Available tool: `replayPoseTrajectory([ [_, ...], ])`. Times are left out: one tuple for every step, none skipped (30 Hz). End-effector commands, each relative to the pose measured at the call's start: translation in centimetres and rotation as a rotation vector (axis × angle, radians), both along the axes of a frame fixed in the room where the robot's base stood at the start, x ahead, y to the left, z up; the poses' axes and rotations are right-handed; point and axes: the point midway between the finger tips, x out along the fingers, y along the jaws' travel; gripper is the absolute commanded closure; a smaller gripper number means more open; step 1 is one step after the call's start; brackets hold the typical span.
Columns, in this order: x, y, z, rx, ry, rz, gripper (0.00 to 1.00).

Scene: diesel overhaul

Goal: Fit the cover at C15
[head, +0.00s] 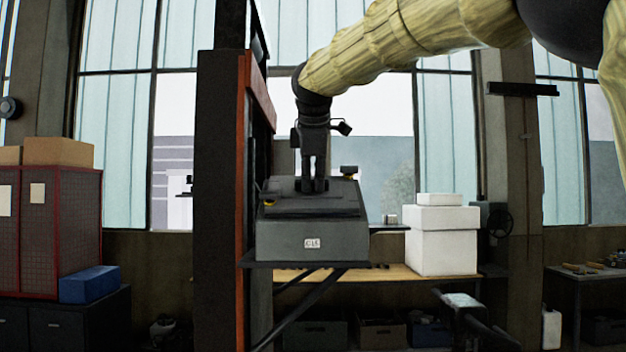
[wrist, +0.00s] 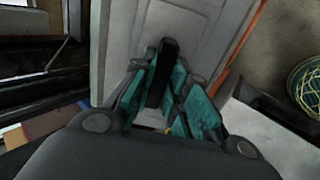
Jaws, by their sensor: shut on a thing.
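A grey box with a small label reading C15 (head: 312,243) sits on a bracketed shelf beside a dark, orange-edged post. A dark grey cover (head: 290,209) lies on or just over the top of the box; I cannot tell whether it is flush all round. My gripper (head: 312,184) points straight down over it. In the wrist view my gripper (wrist: 166,85) has its teal fingers shut around an upright black handle (wrist: 166,55). A grey panel with raised edges (wrist: 190,22) lies beneath; the fingers hide its near part.
The post (head: 220,200) stands close on the left of the box. White boxes (head: 442,240) sit on a bench at the right. A small yellow-marked black item (head: 349,171) shows behind the cover. A red cabinet (head: 50,230) stands far left.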

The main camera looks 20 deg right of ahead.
Motion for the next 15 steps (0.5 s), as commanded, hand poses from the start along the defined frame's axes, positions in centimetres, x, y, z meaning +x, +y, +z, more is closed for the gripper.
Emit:
replayPoseTrajectory([
  [-0.01, 0.0, 0.13, -0.001, -0.002, 0.0, 1.0],
  [-0.01, 0.0, 0.13, -0.001, -0.002, 0.0, 1.0],
  [-0.02, 0.0, 0.14, -0.001, -0.002, 0.0, 1.0],
  [-0.02, 0.0, 0.14, -0.001, -0.002, 0.0, 1.0],
  [-0.02, 0.0, 0.14, -0.001, -0.002, 0.0, 1.0],
  [-0.02, 0.0, 0.14, -0.001, -0.002, 0.0, 1.0],
  [-0.02, 0.0, 0.14, -0.001, -0.002, 0.0, 1.0],
  [-0.02, 0.0, 0.14, -0.001, -0.002, 0.0, 1.0],
  [-0.02, 0.0, 0.14, -0.001, -0.002, 0.0, 1.0],
  [-0.02, 0.0, 0.14, -0.001, -0.002, 0.0, 1.0],
  [-0.02, 0.0, 0.14, -0.001, -0.002, 0.0, 1.0],
  [-0.02, 0.0, 0.14, -0.001, -0.002, 0.0, 0.79],
  [-0.01, 0.0, 0.14, -0.001, -0.002, 0.0, 0.73],
  [-0.02, 0.0, 0.14, -0.001, -0.002, 0.0, 0.68],
  [-0.01, 0.0, 0.12, -0.001, -0.002, 0.0, 0.6],
])
